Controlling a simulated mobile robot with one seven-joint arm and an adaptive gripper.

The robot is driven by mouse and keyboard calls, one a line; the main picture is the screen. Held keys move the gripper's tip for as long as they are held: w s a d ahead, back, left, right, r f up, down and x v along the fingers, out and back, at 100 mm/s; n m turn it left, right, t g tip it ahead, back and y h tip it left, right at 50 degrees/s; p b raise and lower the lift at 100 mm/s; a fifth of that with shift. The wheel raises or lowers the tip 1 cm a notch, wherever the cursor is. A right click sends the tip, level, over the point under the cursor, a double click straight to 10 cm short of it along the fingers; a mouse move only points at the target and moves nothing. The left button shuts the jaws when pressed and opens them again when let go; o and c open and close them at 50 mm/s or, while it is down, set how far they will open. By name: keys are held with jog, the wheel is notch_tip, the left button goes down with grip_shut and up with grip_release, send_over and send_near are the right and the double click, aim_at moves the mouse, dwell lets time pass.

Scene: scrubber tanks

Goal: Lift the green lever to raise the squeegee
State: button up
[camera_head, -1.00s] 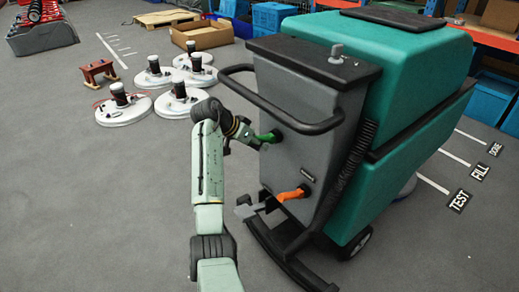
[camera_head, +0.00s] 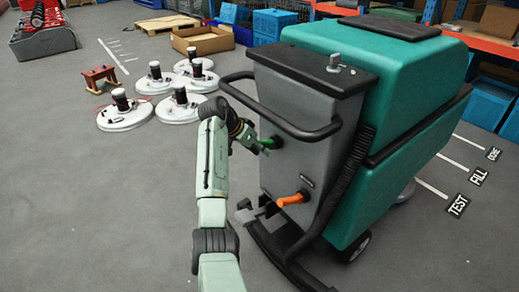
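The green lever (camera_head: 270,142) sticks out from the upper left of the grey rear panel (camera_head: 300,112) of the teal scrubber. My gripper (camera_head: 259,146) is at the lever's outer end, seen small and partly from behind. I cannot tell whether its fingers are closed around the lever or only touch it. The orange lever (camera_head: 292,199) is lower on the same panel and my gripper is apart from it. The dark squeegee (camera_head: 283,252) lies low at the foot of the panel, close to the floor.
A black handle bar (camera_head: 275,118) curves out above the green lever, close over my gripper. Several white round pads (camera_head: 125,116) with black tops lie on the floor at the left. The grey floor (camera_head: 100,215) left of my arm is clear.

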jog(key=shift+o, duration=1.1)
jog(key=v, duration=1.2)
